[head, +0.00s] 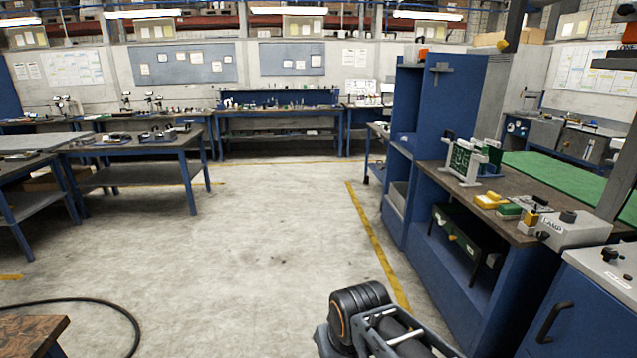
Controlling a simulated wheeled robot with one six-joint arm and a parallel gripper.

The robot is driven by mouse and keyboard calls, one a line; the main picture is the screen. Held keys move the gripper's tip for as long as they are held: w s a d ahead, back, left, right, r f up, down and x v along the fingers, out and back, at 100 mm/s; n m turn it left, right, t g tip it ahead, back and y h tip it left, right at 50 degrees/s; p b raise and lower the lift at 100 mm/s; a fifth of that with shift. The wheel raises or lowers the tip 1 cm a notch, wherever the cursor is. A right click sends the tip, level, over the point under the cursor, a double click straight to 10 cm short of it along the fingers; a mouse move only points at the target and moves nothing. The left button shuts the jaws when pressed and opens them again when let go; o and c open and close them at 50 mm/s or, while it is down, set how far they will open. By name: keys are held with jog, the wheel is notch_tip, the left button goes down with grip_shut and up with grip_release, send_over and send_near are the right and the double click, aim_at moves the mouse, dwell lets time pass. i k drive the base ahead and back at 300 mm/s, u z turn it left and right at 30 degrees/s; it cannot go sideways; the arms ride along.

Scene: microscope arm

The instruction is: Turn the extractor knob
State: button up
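I cannot tell for sure which knob is the extractor knob. A grey box (577,230) with a dark knob (568,216) on top stands at the right end of the workbench; its label seems to read "LAMP". Another light grey panel (610,265) with a dark knob (609,254) tops the blue cabinet at the right edge. Part of my own arm shows at the bottom centre, apart from these boxes. My gripper's fingers are not in view.
The workbench (425,166) at right carries a white-and-green fixture (462,162) and yellow and green blocks (490,200). A tall blue cabinet (440,110) stands behind it. The grey floor (270,240) in the middle is clear. A black cable (110,305) lies at lower left.

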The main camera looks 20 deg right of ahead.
aim_at(608, 253)
jog(key=i, duration=0.4)
jog(key=z, duration=2.45)
jog(key=i, duration=1.65)
